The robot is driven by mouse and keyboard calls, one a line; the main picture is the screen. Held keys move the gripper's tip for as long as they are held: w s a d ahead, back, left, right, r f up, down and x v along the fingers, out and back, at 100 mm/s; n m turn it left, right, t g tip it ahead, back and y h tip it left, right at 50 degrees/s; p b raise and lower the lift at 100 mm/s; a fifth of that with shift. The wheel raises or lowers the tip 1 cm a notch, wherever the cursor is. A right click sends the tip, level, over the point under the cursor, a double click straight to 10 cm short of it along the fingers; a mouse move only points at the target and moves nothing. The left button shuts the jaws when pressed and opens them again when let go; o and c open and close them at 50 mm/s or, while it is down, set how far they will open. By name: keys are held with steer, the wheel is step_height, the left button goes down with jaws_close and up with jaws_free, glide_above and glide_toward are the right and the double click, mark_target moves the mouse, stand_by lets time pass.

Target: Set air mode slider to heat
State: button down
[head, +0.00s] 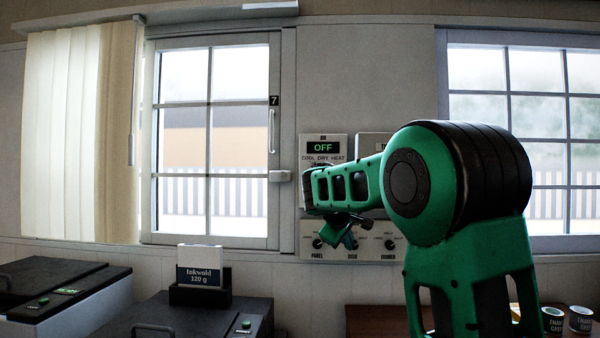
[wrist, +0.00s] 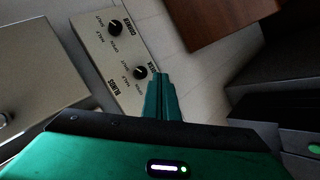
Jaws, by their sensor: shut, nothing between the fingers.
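The air mode panel (head: 323,142) is on the wall between the windows in the head view. Its green display reads OFF, with the labels COOL, DRY and HEAT below it. My arm covers the panel's lower part, so the slider itself is hidden. My gripper (head: 347,240) is in front of the lower knob panel (head: 312,252), below the air mode panel. In the wrist view my gripper (wrist: 161,78) has its fingers together and empty, close to a black knob (wrist: 140,72) on the knob panel. I cannot tell whether they touch.
A second panel (head: 372,142) stands right of the air mode panel, partly behind my arm. A window (head: 212,140) with a handle is at left. Dark machines (head: 190,318) and a brown table (head: 375,320) with several cups are below.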

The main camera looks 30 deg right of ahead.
steer(key=w+a+r+n+t+h, duration=0.2)
steer(key=w+a+r, duration=0.5)
steer(key=r, duration=0.4)
steer(key=w+a+r+n+t+h, duration=0.3)
steer(key=w+a+r, duration=0.4)
steer(key=r, duration=0.4)
steer(key=shift+a+r+n+t, duration=0.4)
steer(key=shift+a+n, duration=0.1)
steer(key=shift+a, duration=0.05)
steer(key=shift+d, duration=0.1)
steer(key=w+d, duration=0.1)
steer(key=d, duration=0.2)
steer(key=w+d, duration=0.2)
steer(key=d, duration=0.1)
steer(key=w+d, duration=0.2)
steer(key=d, duration=0.1)
steer(key=shift+d, duration=0.15)
steer(key=shift+s+d, duration=0.35)
steer(key=shift+d, duration=0.35)
